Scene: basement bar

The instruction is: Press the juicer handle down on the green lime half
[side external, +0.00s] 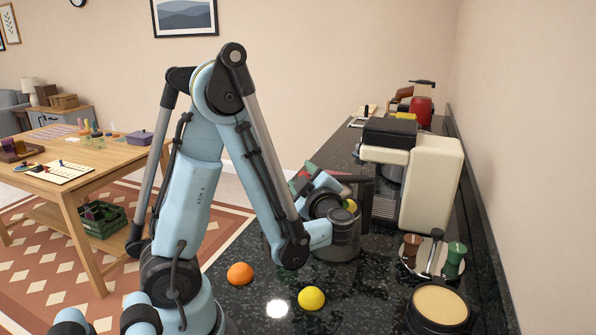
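A yellow-green rounded thing (350,206), perhaps the lime half, shows in a small gap behind my wrist; its cut face cannot be made out. A dark upright post (366,208) with a dark bar at its top stands just right of it, and a grey metallic round body (338,244) is below. These look like parts of the juicer, but my arm covers much of them. My gripper (327,188) is at this spot, turned away and mostly hidden behind my wrist. Its fingertips, and whether they touch the handle, cannot be seen.
An orange (240,273) and a yellow lemon (311,298) lie on the dark counter (275,308) in front. A cream coffee machine (432,185) stands close on the right. A tray with handled tools (433,262) and a round tan-topped container (440,304) are at front right.

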